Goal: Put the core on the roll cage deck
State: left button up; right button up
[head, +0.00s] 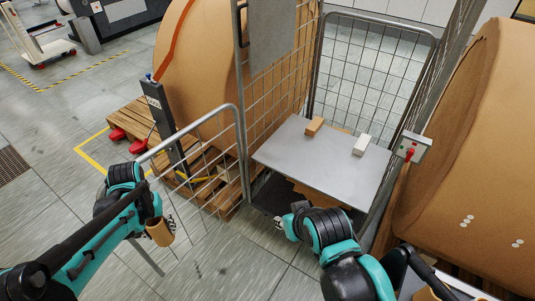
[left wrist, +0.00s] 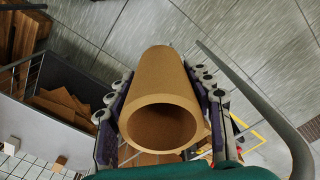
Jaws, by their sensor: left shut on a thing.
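The core is a hollow brown cardboard tube (head: 159,233). My left gripper (head: 166,222) is shut on it and holds it up left of the roll cage, outside the open mesh gate. In the left wrist view the core (left wrist: 160,85) lies between the two fingers, its open end facing the camera. The roll cage deck (head: 335,182) is a flat grey shelf right of the left gripper. A brown block (head: 314,126) and a white block (head: 361,145) sit on its far part. My right gripper (head: 284,222) is near the deck's front edge; its fingers are mostly hidden.
The mesh gate (head: 205,150) stands between my left gripper and the deck. Mesh walls bound the deck's sides and back. Large brown rolls (head: 200,55) (head: 470,150) stand on either side. A red-knobbed box (head: 411,147) is at the cage's right. The deck's near half is bare.

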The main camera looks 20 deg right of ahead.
aim_at(342, 175)
jog(key=i+z, duration=0.15)
jog(key=z, duration=0.25)
jog(key=i+l+z, duration=0.1)
jog(key=z, duration=0.35)
jog(key=i+z, duration=0.2)
jog(key=z, duration=0.2)
jog(key=i+j+z, duration=0.15)
jog(key=z, duration=0.3)
jog(key=i+j+z, duration=0.1)
jog(key=z, duration=0.3)
jog(key=i+j+z, duration=0.6)
jog(key=k+l, duration=0.05)
jog(key=l, duration=0.05)
